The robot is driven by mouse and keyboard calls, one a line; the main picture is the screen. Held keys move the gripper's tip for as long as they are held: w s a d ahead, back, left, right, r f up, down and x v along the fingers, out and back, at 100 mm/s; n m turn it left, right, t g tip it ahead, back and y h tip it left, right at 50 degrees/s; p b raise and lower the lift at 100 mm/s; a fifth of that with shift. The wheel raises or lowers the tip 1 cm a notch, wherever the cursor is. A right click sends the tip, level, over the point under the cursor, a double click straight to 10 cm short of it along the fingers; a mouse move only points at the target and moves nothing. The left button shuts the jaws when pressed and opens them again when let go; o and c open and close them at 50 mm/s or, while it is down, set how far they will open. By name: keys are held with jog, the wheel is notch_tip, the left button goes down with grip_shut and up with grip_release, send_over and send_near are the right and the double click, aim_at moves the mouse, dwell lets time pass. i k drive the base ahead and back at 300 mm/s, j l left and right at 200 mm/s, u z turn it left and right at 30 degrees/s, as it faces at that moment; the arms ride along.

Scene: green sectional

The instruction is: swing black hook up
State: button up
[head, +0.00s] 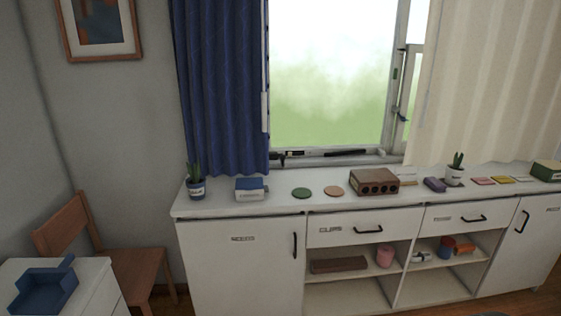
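A small dark piece (279,158) sits at the lower left corner of the window frame, by the bottom of the blue curtain. A long black bar (345,153) lies along the bottom of the window frame, to its right. A small dark fitting (402,117) is on the right side of the frame, by the opened sash. All are too small to tell which is the black hook or how it is turned. My gripper is not in view.
The window (330,75) stands behind a white cabinet (240,265). Its top holds potted plants, a blue-and-white box (251,189), coasters and a brown brick-like block (374,181). A blue curtain (215,90) hangs left, a cream curtain (490,80) right. A wooden chair (140,270) stands left.

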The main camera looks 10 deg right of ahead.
aim_at(282, 157)
jog(key=l+u, duration=0.15)
jog(key=l, duration=0.4)
jog(key=l+u, duration=0.2)
jog(key=l, duration=0.35)
jog(key=k+l+u, duration=0.15)
jog(key=l, duration=0.4)
jog(key=i+l+u, duration=0.2)
jog(key=i+l, duration=0.2)
jog(key=i, duration=0.45)
jog(key=i+l+u, duration=0.2)
jog(key=i+l, duration=0.3)
jog(key=i, duration=0.3)
jog(key=i+l+u, duration=0.25)
jog(key=i+l, duration=0.4)
jog(key=i, duration=0.15)
